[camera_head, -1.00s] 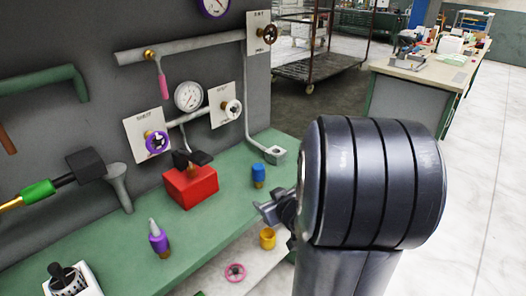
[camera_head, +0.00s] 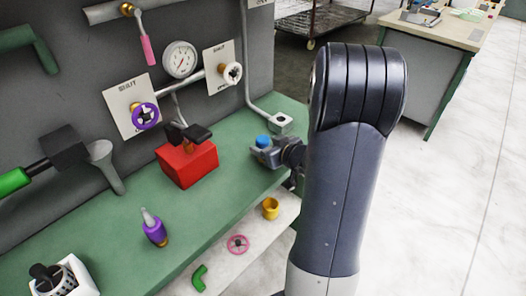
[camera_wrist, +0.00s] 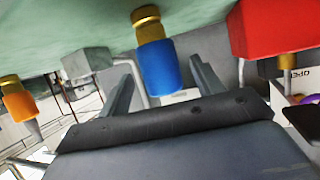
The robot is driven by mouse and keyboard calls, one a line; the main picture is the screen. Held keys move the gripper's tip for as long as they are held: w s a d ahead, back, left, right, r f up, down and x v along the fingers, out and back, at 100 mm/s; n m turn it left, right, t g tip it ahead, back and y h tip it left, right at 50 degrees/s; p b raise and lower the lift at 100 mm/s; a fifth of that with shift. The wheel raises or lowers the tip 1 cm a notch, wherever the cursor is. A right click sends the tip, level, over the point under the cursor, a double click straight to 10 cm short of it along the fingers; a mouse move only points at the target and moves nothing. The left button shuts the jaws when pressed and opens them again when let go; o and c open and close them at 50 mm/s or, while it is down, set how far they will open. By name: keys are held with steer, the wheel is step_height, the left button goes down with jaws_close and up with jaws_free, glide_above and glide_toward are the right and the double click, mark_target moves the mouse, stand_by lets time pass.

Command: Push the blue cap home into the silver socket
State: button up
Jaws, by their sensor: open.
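The blue cap (camera_head: 263,140) stands on the green bench, its lower part hidden by my gripper in the head view. In the upside-down wrist view the blue cap (camera_wrist: 158,66) shows a gold base against the bench. My gripper (camera_head: 272,154) is at the cap; in the wrist view its two fingers lie apart, one on each side of the cap, with gaps visible. I cannot tell whether either touches it. The silver socket (camera_head: 281,123) is a square grey block at the pipe's end, just behind the cap; a grey block, apparently the socket (camera_wrist: 88,62), shows left of the cap in the wrist view.
A red block (camera_head: 188,164) with a black handle stands left of the cap. A purple bottle (camera_head: 153,229) stands nearer the front. A yellow cup (camera_head: 270,208), pink wheel (camera_head: 237,245) and green elbow (camera_head: 199,278) lie on the lower shelf. An orange-bodied item (camera_wrist: 18,103) shows in the wrist view.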

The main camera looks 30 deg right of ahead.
steer(key=x, duration=0.3)
steer(key=shift+w+a+f, duration=0.1)
steer(key=shift+w+f, duration=0.05)
steer(key=shift+w, duration=0.25)
steer(key=c, duration=1.2)
